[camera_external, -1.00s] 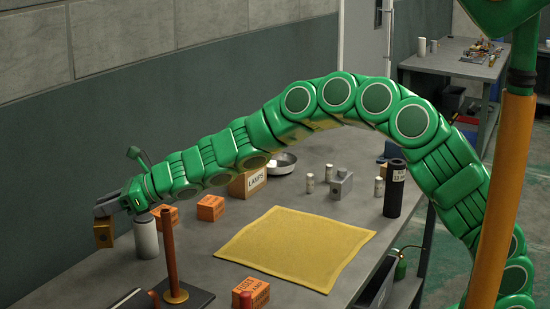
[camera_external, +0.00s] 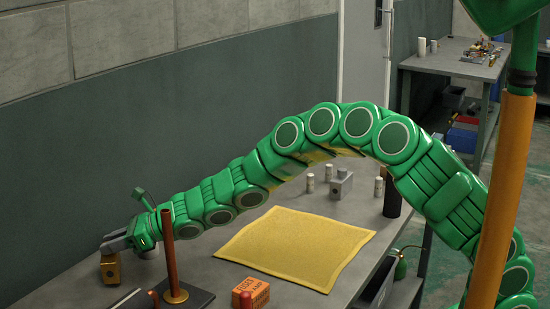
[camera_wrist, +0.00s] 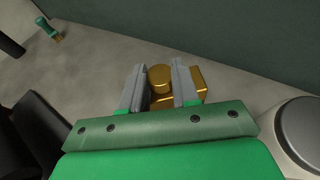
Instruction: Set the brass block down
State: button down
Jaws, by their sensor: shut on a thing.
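The brass block (camera_external: 110,271) is a small gold-coloured block at the left of the bench in the external view. My gripper (camera_external: 115,243) is shut on it from above. In the wrist view the block (camera_wrist: 201,80) has a round brass knob on top, between the two grey fingers of my gripper (camera_wrist: 160,82). The block is low by the grey bench top (camera_external: 75,290); I cannot tell if its underside touches.
A copper-coloured post (camera_external: 168,250) on a dark base stands just right of my gripper. An orange box (camera_external: 250,292) and a yellow mat (camera_external: 295,247) lie further right. A grey-lidded cylinder (camera_wrist: 303,128) is close at right in the wrist view. The wall runs behind.

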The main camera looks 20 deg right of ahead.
jog(key=shift+f, duration=0.55)
jog(key=c, duration=0.8)
grip_release()
jog(key=shift+f, duration=0.1)
jog(key=shift+c, duration=0.2)
jog(key=shift+d+r, duration=0.5)
jog(key=shift+d, duration=0.1)
jog(key=v, duration=1)
jog(key=shift+d, duration=0.35)
jog(key=shift+s, duration=0.15)
